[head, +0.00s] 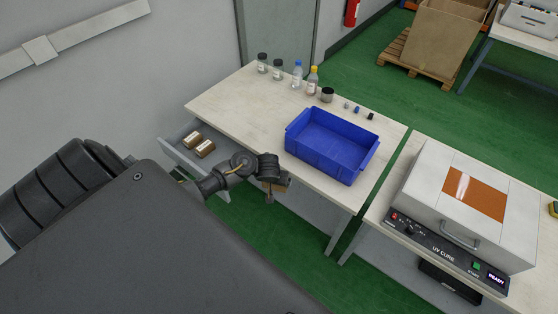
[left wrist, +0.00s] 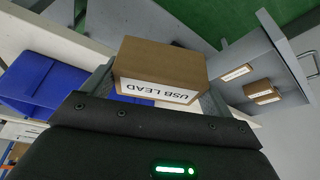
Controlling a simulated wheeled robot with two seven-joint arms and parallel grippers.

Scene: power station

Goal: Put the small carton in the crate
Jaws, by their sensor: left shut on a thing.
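The small carton is a brown box with a white "USB LEAD" label (left wrist: 160,62), large in the middle of the left wrist view. My left gripper (head: 270,181) is shut on it. In the head view only a bit of the carton (head: 279,187) shows under the gripper, in front of the table's near edge. The crate is an open blue bin (head: 322,166) on the table, to the right of the gripper, and looks empty. It also shows at the left of the left wrist view (left wrist: 38,85). My right gripper is in neither view.
An open grey drawer (head: 180,165) under the table, left of the gripper, holds more cartons (head: 205,148). Several bottles, jars and small items stand along the table's back (head: 297,75). A UV cure box (head: 460,205) stands on the right bench.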

